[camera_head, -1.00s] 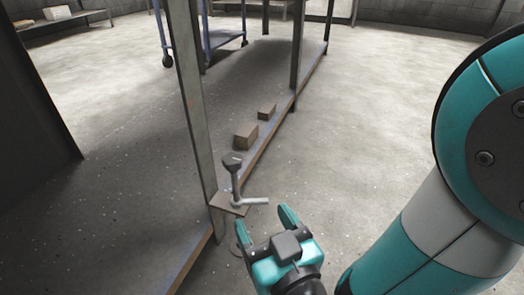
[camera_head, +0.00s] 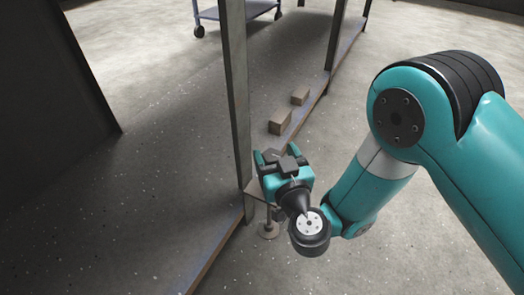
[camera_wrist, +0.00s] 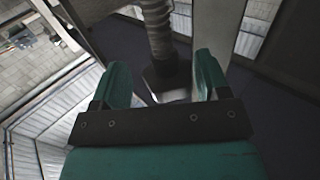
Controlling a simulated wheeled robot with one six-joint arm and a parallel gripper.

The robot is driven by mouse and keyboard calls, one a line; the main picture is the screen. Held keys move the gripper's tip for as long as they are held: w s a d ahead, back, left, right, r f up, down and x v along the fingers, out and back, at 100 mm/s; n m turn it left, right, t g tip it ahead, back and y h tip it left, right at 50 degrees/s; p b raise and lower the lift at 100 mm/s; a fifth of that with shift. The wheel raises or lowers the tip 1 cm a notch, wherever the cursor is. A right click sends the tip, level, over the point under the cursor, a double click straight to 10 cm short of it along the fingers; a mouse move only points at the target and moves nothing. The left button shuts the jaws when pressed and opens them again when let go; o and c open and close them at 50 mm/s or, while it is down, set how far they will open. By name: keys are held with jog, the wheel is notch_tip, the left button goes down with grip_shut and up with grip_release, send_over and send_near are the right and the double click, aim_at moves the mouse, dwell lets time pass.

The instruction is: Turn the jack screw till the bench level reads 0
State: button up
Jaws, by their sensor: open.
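My gripper (camera_head: 276,155) is open at the front corner of the bench, by the upright post. Its fingers are on either side of the jack's top in the head view, and the arm hides most of the jack. Below, a small plate (camera_head: 256,188) and the jack's round foot (camera_head: 268,231) show. In the wrist view, a ribbed, threaded screw (camera_wrist: 160,32) runs down to a dark block (camera_wrist: 168,82) between the open fingers (camera_wrist: 163,70). I cannot tell if the fingers touch it. The jack's crossbar handle is hidden in the head view. I see no readable level.
The upright post (camera_head: 236,95) stands just left of my gripper. Two small brown blocks (camera_head: 280,122) (camera_head: 300,96) lie on the speckled surface near its edge. A blue cart (camera_head: 238,10) stands at the back. The concrete floor to the right is clear.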

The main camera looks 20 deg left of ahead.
jog(key=shift+s+a, duration=0.2)
jog(key=shift+a, duration=0.1)
jog(key=shift+c, duration=0.5)
jog(key=shift+a, duration=0.1)
jog(key=c, duration=0.8)
jog(key=shift+d, duration=0.25)
jog(key=shift+a+y+b, duration=0.2)
jog(key=shift+y+b, duration=0.1)
jog(key=shift+b, duration=0.15)
jog(key=shift+c, duration=0.2)
jog(key=shift+f+n+b, duration=0.1)
jog(key=shift+n+b, duration=0.2)
jog(key=shift+b, duration=0.1)
